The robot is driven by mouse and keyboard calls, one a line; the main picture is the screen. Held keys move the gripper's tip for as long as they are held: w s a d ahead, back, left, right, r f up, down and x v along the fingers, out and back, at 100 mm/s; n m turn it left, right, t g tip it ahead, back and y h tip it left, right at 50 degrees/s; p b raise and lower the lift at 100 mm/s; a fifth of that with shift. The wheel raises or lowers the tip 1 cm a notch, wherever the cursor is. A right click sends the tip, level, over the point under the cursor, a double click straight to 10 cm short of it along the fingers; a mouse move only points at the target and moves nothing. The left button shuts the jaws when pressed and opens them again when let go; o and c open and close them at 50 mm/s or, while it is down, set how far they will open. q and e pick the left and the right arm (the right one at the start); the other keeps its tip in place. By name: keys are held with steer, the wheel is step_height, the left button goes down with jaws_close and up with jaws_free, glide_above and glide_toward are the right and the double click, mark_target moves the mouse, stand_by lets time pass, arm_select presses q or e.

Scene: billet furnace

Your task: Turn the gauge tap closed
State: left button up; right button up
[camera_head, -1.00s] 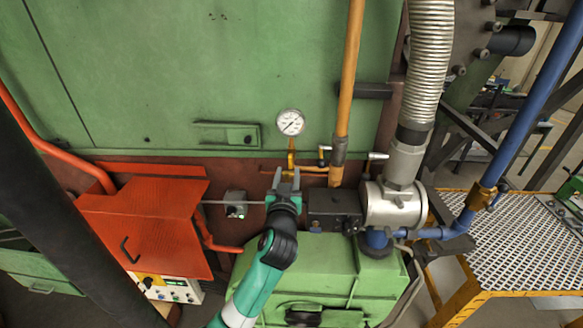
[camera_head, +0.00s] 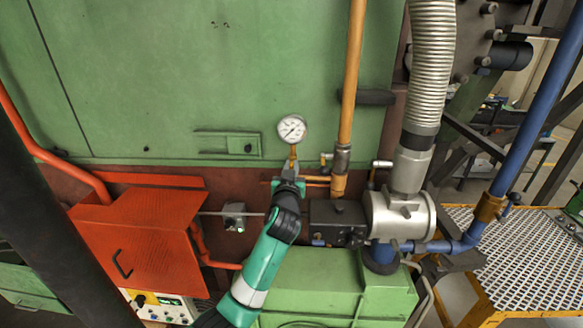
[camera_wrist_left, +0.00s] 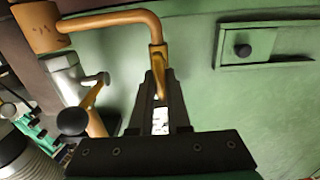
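The round white pressure gauge (camera_head: 292,129) stands on a thin brass stem (camera_head: 293,154) in front of the green furnace wall. My left gripper (camera_head: 290,178) is upright just below it, at the foot of the stem. In the left wrist view, the two dark fingers (camera_wrist_left: 160,85) lie either side of a brass piece at the end of the bent orange pipe (camera_wrist_left: 148,20). A narrow gap shows between them; whether they grip the brass is unclear. The gripper hides most of the tap area, and I cannot make out its handle. My right gripper is not in view.
An orange upright pipe (camera_head: 351,70) with a small lever valve (camera_head: 327,158) stands close to the right. A silver cylinder (camera_head: 398,212) and black block (camera_head: 336,213) lie right of my arm. A red cover (camera_head: 135,230) is at left.

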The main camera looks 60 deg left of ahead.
arm_select(q)
jaws_close()
steer(key=shift+m, duration=0.4)
steer(key=m, duration=0.1)
steer(key=m+p, duration=0.1)
steer(key=shift+w+d+m, duration=0.15)
steer(key=shift+m, duration=0.25)
steer(key=m+p, duration=0.2)
steer(key=m, duration=0.2)
steer(key=m+p, duration=0.2)
steer(key=m, duration=0.3)
steer(key=f+m+p, duration=0.1)
steer(key=m+p, duration=0.1)
steer(key=m, duration=0.3)
steer(key=shift+w+d, duration=0.2)
steer(key=shift+w, duration=0.15)
steer(key=shift+f+m, duration=0.1)
steer(key=shift+m, duration=0.2)
steer(key=o, duration=0.6)
jaws_free()
